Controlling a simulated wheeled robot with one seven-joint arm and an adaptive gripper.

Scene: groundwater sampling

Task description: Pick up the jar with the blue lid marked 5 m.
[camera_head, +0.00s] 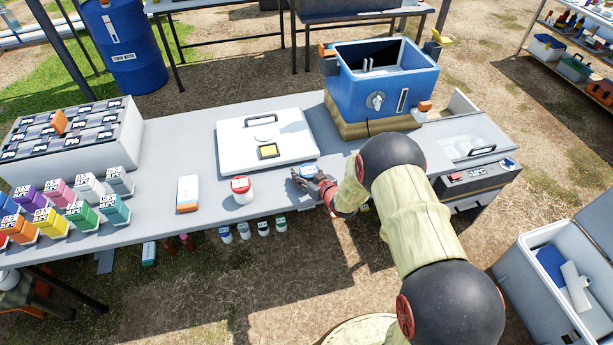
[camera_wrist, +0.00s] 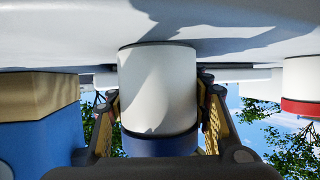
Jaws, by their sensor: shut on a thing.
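The jar with the blue lid (camera_head: 308,170) is at the front edge of the grey table, right of a jar with a red lid (camera_head: 241,189). My gripper (camera_head: 316,181) reaches it from the right. The wrist view is upside down. There the white jar body (camera_wrist: 158,85) and its blue lid (camera_wrist: 160,144) fill the middle, with a finger on each side; my gripper (camera_wrist: 158,110) is shut on the jar. The jar is upright. I cannot tell if its base touches the table. No 5 m marking is legible.
A white board with a handle (camera_head: 266,138) lies behind the jars. A blue tub (camera_head: 380,82) stands at the back right. A white and orange box (camera_head: 187,194) is left of the red-lidded jar. Several coloured boxes (camera_head: 52,222) stand far left. An open cooler (camera_head: 541,282) is at right.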

